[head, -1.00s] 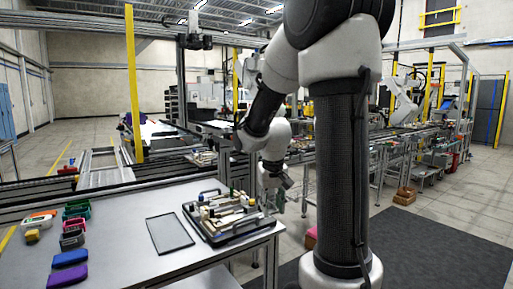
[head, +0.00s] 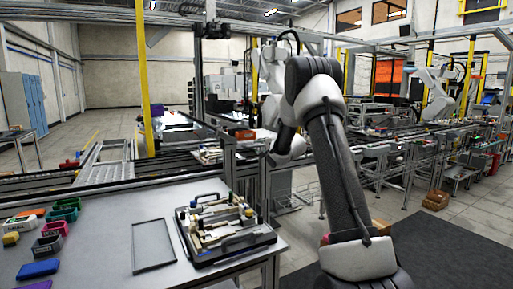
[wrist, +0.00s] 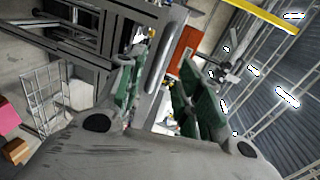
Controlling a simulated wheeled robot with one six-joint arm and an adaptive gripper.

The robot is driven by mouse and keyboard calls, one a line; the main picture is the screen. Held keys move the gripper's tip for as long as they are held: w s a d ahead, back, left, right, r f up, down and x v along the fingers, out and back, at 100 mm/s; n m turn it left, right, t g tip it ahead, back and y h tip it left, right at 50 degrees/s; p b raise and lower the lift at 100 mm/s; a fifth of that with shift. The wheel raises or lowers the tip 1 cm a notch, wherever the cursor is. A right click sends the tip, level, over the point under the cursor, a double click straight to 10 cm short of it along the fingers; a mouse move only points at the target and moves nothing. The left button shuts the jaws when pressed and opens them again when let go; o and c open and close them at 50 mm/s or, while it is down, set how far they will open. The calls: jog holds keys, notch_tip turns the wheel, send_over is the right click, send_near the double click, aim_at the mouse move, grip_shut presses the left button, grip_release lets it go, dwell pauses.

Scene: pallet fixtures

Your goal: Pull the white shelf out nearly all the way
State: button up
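My gripper (wrist: 160,105) shows in the wrist view with its two green-padded fingers spread apart. A grey slotted metal bar (wrist: 158,65) lies in line with the gap between them; I cannot tell whether it touches either finger. In the head view my arm reaches past the right end of the work table, and its fingers are hidden or too small to make out. I cannot pick out the white shelf for certain in either view. A pale panel (head: 230,275) shows under the table's right front, partly cut off by the frame.
The grey table (head: 105,235) holds a black fixture tray (head: 220,250) with parts, a flat dark-framed panel (head: 153,246) and several coloured bins (head: 48,246). A conveyor line runs behind. A wire rack (wrist: 45,98) stands left in the wrist view. Floor is open at right.

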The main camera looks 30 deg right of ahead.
aim_at(255, 146)
jog(key=shift+m, duration=0.3)
jog(key=x, duration=0.7)
jog(key=shift+w+f, duration=0.15)
jog(key=shift+w, duration=0.25)
grip_shut()
